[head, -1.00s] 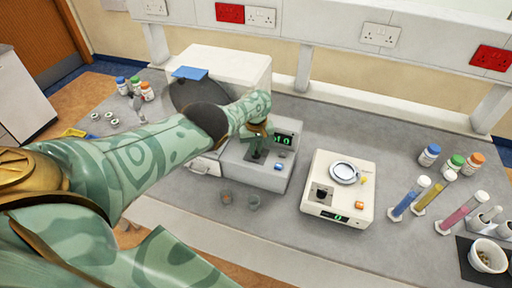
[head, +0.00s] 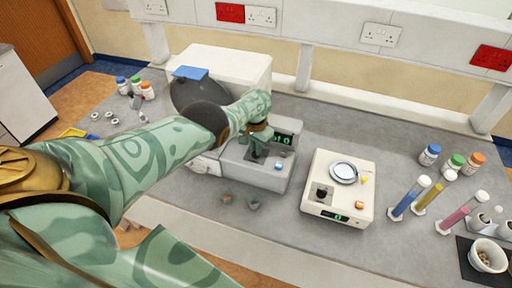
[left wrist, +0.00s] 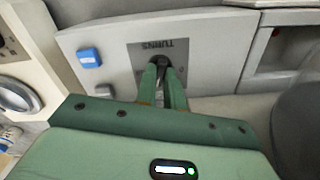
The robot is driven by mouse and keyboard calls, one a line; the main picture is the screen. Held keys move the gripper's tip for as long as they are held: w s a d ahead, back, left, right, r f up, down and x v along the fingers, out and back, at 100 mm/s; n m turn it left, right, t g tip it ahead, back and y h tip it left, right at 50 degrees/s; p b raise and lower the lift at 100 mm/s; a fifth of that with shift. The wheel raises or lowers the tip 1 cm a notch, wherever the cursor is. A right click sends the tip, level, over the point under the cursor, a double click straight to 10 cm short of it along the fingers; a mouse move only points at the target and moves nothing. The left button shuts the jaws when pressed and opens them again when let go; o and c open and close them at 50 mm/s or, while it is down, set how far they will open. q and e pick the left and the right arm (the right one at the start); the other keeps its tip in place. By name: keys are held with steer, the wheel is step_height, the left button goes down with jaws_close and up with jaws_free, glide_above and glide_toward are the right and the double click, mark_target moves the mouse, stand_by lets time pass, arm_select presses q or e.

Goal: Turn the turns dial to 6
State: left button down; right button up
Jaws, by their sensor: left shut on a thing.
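The turns dial is a dark knob (left wrist: 166,62) on a grey panel marked TURNS (left wrist: 185,48), upside down in the left wrist view. My left gripper (left wrist: 165,72) is shut on it, one green finger on each side, and the fingers hide part of the knob. In the head view my left gripper (head: 257,141) reaches down onto the top of the grey machine (head: 235,160). The machine's lit green display (head: 283,139) seems to read 10, but it is small and partly blocked. My right gripper is not in view.
A blue button (left wrist: 89,57) and a grey button (left wrist: 104,91) sit beside the dial. A cream balance (head: 332,170) with its own knob (head: 321,193) stands right of the machine. Two small cups (head: 253,204) stand in front. Tubes and bottles (head: 429,155) are farther right.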

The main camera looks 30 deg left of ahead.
arm_select(q)
steer(key=shift+m, duration=0.7)
steer(key=c, duration=1.5)
jaws_free()
